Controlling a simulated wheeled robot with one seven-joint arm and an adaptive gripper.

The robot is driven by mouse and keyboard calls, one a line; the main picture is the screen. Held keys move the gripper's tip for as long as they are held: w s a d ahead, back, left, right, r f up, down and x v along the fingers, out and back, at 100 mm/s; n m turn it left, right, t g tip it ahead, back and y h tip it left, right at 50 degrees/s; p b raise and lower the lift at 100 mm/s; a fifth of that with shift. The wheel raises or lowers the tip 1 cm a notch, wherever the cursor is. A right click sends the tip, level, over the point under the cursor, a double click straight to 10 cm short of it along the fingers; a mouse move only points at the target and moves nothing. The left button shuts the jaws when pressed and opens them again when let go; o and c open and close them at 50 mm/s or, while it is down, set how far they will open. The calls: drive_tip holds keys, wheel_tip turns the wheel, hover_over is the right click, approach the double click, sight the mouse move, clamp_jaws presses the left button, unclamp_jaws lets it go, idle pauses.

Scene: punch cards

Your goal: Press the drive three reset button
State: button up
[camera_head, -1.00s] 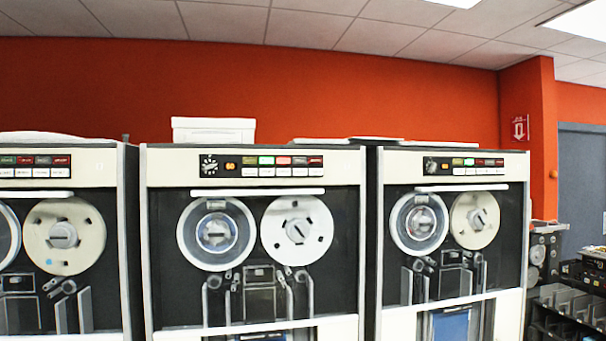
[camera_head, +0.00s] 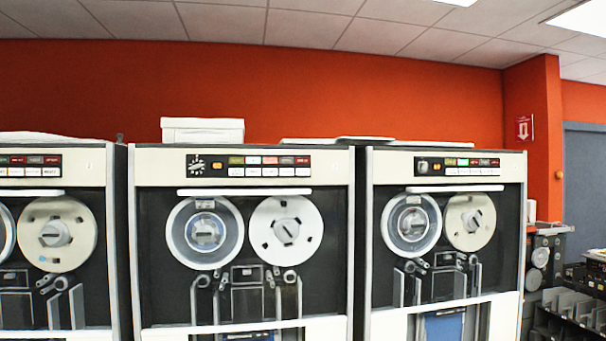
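Three tape drives stand in a row in the head view: one cut off at the left (camera_head: 110,265), one in the middle (camera_head: 340,265) and one at the right (camera_head: 378,265). Each has a black control strip with colored lights above white buttons. The middle strip (camera_head: 249,166) shows an orange number and a lit green light. The right strip (camera_head: 457,167) also shows an orange number, too small to read. The left strip (camera_head: 28,166) is partly out of frame. Which white button is reset is too small to tell. My gripper is not in view.
A white box (camera_head: 202,130) and flat items (camera_head: 365,139) lie on top of the drives. A narrow dark gap separates the middle and right drives. Racks with trays (camera_head: 575,308) stand at the lower right, before a grey door (camera_head: 585,185).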

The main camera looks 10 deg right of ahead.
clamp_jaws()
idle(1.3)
